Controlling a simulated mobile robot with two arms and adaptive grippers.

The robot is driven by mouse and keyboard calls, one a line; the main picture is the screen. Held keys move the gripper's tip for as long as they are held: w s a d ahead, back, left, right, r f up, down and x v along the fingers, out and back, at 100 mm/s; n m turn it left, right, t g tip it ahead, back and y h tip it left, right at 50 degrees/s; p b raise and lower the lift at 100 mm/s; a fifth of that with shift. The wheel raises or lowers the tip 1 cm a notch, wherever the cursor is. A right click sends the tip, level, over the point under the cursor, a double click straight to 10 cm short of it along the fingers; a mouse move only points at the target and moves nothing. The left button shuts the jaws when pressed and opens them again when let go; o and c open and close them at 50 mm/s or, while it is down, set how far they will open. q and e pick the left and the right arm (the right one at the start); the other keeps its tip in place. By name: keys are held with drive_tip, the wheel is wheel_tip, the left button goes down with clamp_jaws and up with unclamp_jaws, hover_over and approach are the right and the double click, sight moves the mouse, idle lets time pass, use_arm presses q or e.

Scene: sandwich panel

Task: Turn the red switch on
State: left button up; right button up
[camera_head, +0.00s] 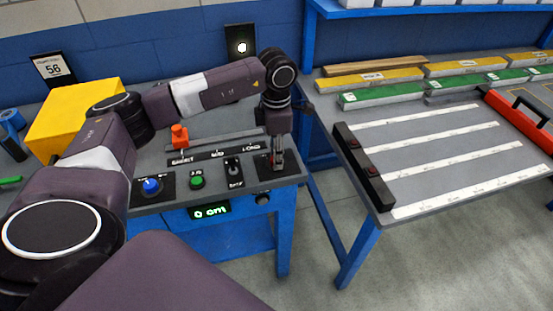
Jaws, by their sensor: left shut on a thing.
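My left gripper (277,160) points down at the right end of the control panel's front. It is shut on the red switch (272,160), of which only a little red shows between and beside the fingers. The switch sits on a small black plate (266,172) near the table's right corner. The fingers hide most of the switch, so I cannot tell its position. My right gripper is not in view.
Left of the plate are a black toggle (233,166), a green button (197,181), a blue knob (152,186) and an orange-red slider handle (180,135). A lit green display (209,211) is below. A yellow box (70,115) stands behind. Another table (440,150) is right, across a gap.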

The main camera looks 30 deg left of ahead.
use_arm(q)
drive_tip(key=shift+m+b, duration=0.85)
drive_tip(key=shift+m, duration=1.05)
drive_tip(key=shift+r, duration=0.1)
drive_tip(key=o, duration=1.2)
drive_tip(key=shift+c, duration=0.2)
wheel_tip(320, 180, up, 12)
